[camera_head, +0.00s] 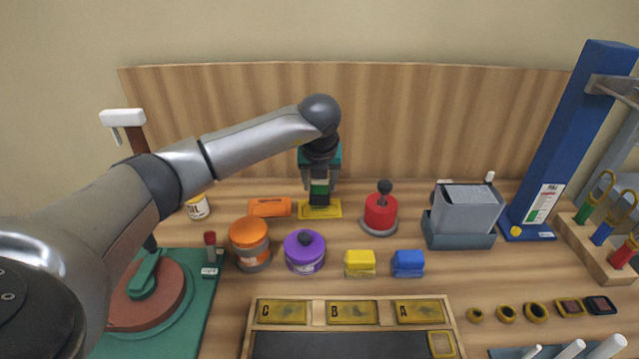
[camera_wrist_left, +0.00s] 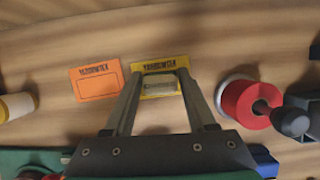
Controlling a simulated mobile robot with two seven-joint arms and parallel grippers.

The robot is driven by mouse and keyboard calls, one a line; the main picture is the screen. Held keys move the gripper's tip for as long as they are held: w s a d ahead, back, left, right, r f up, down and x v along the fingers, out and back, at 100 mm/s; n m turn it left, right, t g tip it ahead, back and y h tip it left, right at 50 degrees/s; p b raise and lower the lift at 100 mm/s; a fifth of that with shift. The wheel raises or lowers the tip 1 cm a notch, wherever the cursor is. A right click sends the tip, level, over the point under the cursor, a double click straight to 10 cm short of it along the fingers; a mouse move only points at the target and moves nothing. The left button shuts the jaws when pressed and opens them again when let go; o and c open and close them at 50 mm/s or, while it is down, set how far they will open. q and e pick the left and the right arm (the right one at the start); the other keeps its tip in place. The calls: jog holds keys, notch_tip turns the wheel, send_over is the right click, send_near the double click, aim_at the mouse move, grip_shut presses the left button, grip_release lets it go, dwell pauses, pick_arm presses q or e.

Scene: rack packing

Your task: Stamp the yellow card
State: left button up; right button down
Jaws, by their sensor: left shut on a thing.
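The yellow card (camera_head: 333,212) lies flat at the back of the bench, right of the orange card (camera_head: 270,207). In the left wrist view the yellow card (camera_wrist_left: 176,63) shows dark print along its top edge. In the wrist view my left gripper's fingers (camera_wrist_left: 159,76) flank the stamp and hide part of the card. My right gripper is not in view.
A red round holder with a dark knob (camera_head: 380,213) stands close right of the card. Orange (camera_head: 249,240) and purple (camera_head: 305,252) round containers and yellow (camera_head: 360,263) and blue (camera_head: 408,263) blocks stand in front. A grey bin (camera_head: 467,215) is farther right.

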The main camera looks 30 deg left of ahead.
pick_arm(q)
jog(key=shift+r+p, duration=1.6)
jog(key=shift+r, duration=1)
jog(key=shift+w, duration=0.1)
